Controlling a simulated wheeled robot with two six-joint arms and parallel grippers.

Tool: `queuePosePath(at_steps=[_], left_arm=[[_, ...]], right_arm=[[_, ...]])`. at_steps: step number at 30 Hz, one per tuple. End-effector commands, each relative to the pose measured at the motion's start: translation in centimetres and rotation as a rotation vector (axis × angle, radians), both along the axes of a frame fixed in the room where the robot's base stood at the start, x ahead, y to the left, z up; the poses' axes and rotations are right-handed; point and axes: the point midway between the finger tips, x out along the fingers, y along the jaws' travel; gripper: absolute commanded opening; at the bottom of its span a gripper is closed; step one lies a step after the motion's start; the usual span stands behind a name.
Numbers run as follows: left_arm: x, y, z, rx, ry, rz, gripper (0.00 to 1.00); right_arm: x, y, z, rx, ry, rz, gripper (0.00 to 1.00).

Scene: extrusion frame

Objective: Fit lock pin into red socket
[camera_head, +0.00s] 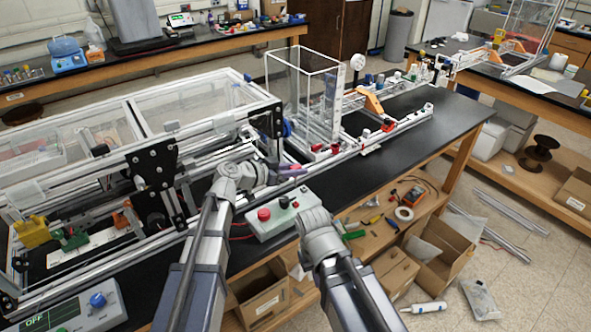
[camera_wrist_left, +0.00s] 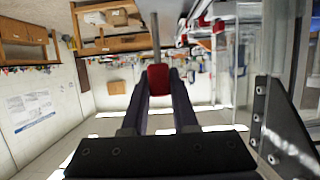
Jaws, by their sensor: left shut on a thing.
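My left gripper (camera_head: 292,171) is beside the front rail of the extrusion frame, near the foot of the clear upright box. In the left wrist view its two dark fingers (camera_wrist_left: 158,88) are shut on a red block-like end (camera_wrist_left: 158,76). A grey rod (camera_wrist_left: 155,38) runs on from this red end, so it looks like the lock pin. In the head view the pin is too small to make out clearly. Small red parts (camera_head: 317,147) sit on the rail just beyond the gripper; I cannot tell which is the red socket. My right gripper (camera_head: 318,222) is lower, its fingers hidden.
A control box (camera_head: 273,227) with a red button stands between my arms at the bench edge. The extrusion frame (camera_head: 180,165) fills the left. The clear upright box (camera_head: 318,85) rises behind my left gripper. The black bench top (camera_head: 440,135) is free at right.

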Motion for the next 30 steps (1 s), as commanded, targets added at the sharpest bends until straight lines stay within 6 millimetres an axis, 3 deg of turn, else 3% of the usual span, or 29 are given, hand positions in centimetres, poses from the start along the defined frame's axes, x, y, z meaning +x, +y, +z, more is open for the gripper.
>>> queuePosePath(at_steps=[21, 30], left_arm=[[0.0, 0.0, -5.3, 0.0, 0.0, 0.0, 0.0], [0.0, 0.0, -5.8, 0.0, 0.0, 0.0, 0.0]], right_arm=[[0.0, 0.0, -5.3, 0.0, 0.0, 0.0, 0.0], [0.0, 0.0, -5.8, 0.0, 0.0, 0.0, 0.0]])
